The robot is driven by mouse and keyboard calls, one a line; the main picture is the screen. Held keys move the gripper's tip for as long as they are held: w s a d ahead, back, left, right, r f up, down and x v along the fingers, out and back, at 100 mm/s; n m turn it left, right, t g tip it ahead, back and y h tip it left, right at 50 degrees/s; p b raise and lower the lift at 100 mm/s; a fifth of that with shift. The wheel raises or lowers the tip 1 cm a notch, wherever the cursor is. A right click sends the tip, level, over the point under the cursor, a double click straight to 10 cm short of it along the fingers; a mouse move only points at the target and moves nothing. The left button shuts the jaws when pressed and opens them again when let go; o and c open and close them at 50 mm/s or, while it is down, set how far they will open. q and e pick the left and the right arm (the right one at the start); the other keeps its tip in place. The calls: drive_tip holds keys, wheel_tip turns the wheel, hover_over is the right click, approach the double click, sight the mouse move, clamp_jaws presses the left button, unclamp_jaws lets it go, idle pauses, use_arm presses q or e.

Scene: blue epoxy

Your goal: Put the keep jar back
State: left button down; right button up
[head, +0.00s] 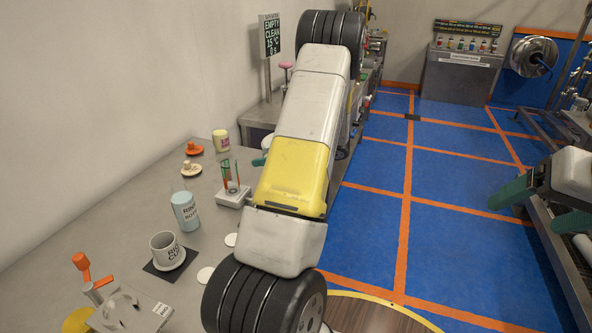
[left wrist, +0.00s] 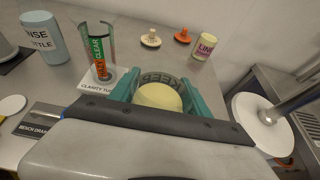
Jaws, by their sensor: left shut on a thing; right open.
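The keep jar (left wrist: 160,92) is a clear-walled jar with a cream round top or filling and dark lettering reading KEEP. My left gripper (left wrist: 165,97) is shut around it, with a teal finger on each side. In the head view my left arm hides most of the jar, and only a teal finger of the left gripper (head: 259,161) shows past the arm. The jar is near the clarity tube stand; I cannot tell whether its base touches the bench. My right gripper (head: 541,207) is open and empty at the right, away from the bench.
On the grey bench (head: 130,215) stand the clarity tube (head: 231,184), rinse bottle (head: 185,211), mug (head: 166,249), two small knobbed pieces (head: 191,168) and a labelled pot (head: 221,140). A white disc on a post (left wrist: 264,124) is right of the jar.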

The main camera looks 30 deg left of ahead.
use_arm(q)
drive_tip(key=shift+f, duration=3.3)
drive_tip(key=shift+f, duration=0.1)
drive_tip(key=c, duration=0.5)
unclamp_jaws()
drive_tip(key=shift+f, duration=0.1)
